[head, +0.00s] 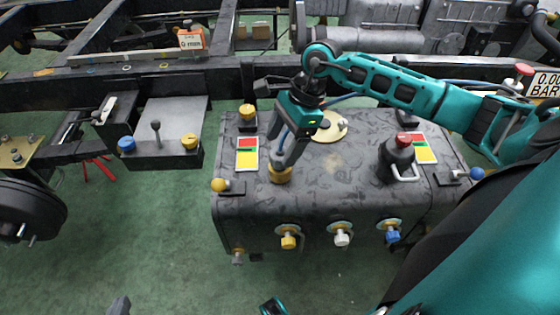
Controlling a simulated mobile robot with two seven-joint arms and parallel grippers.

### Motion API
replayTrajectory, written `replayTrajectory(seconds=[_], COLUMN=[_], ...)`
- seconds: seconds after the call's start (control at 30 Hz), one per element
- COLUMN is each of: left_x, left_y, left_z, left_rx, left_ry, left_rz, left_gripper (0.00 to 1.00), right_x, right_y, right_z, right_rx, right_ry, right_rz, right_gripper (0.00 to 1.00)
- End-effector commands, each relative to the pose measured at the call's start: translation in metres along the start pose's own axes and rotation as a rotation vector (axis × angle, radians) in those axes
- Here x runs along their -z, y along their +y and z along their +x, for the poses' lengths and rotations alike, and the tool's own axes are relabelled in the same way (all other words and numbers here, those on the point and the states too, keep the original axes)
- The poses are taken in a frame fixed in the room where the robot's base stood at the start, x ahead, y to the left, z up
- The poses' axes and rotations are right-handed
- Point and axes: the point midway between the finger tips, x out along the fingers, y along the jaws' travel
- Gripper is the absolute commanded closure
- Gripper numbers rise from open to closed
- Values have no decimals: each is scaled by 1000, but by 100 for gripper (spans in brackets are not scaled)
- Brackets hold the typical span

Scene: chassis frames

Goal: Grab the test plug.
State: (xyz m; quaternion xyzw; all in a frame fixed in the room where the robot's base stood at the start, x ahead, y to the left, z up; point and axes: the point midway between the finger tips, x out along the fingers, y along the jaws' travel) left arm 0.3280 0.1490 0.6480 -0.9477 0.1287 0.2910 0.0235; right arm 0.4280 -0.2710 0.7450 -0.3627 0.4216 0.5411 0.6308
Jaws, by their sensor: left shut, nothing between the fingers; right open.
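Nothing in view is labelled as the test plug. A yellow-brass knob-like fitting (280,174) on top of the dark tank (330,190) is the likeliest candidate, but I cannot be sure. My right gripper (270,160) reaches in from the right and points down at this fitting. Its fingers are apart, with one tip right at the fitting; I cannot tell whether they touch. Part of the fitting is hidden.
A black red-topped fitting with a metal handle (397,157) stands right of the gripper. Another yellow knob (247,112) is behind left. Yellow, white and blue valves (341,236) project from the tank's front. A grey lever box (160,135) stands left. Green floor in front is clear.

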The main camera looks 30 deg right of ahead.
Motion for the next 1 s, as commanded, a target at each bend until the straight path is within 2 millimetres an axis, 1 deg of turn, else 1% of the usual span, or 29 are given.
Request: replayTrajectory(seconds=[0.03, 0.1, 0.23, 0.33, 0.57, 1.0], left_x=[-2, -4, -7, -7, -4, -3], left_y=[0, 0, 0, 0, -1, -1], left_z=[2, 3, 5, 5, 6, 6], left_rx=[0, 1, 1, 2, 3, 3], left_ry=[0, 0, 0, 1, 6, 8], left_rz=[0, 0, -1, -3, -5, -4], left_gripper=[100, 100, 100, 100, 100, 100], right_x=[1, 1, 1, 1, 1, 1], right_y=[2, 3, 3, 2, 2, 2], right_z=[11, 22, 38, 43, 43, 43], right_rx=[-5, -4, -4, -1, -1, -1], right_ry=[-2, -3, -2, -1, -1, -1], right_rz=[1, 0, 1, 0, 0, 1], right_gripper=[22, 22, 22, 22, 23, 65])
